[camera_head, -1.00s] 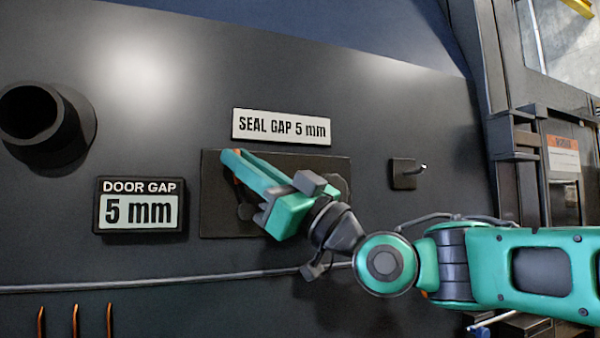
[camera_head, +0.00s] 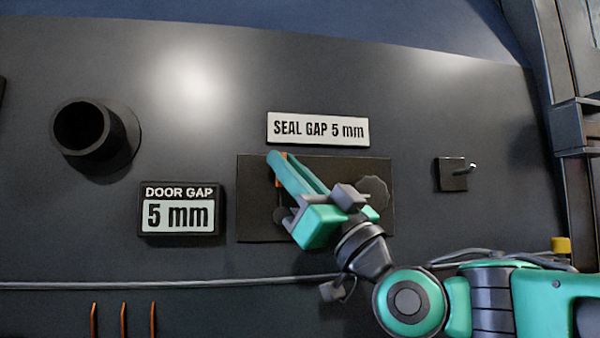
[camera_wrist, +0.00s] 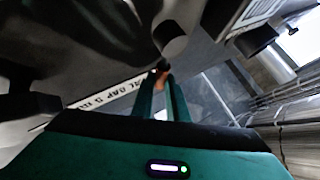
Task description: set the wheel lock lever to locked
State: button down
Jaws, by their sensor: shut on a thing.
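My gripper (camera_head: 277,161) reaches up and left across a dark plate (camera_head: 255,224) under the "SEAL GAP 5 mm" sign. Its green fingers are shut on a slim orange piece, which I take to be the wheel lock lever (camera_head: 278,181). Only bits of orange show beside the fingers; the rest is hidden. In the wrist view the orange lever (camera_wrist: 162,84) sits between the fingertips (camera_wrist: 165,78). A dark round piece lies on the plate below the fingers, partly covered. A dark lobed wheel (camera_head: 374,192) sits on the plate's right part, behind my gripper. No lock marking is readable.
The "SEAL GAP 5 mm" sign (camera_head: 318,129) is just above the plate. A "DOOR GAP 5 mm" display (camera_head: 180,210) and a dark round tube (camera_head: 95,133) stand out at left. A small switch box (camera_head: 452,175) is at right. A pipe (camera_head: 130,285) runs below.

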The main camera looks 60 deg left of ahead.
jog(key=shift+w+t, duration=0.3)
jog(key=shift+w, duration=0.2)
jog(key=c, duration=2)
grip_release()
jog(key=shift+d, duration=0.1)
jog(key=shift+s, duration=0.15)
jog(key=v, duration=1.1)
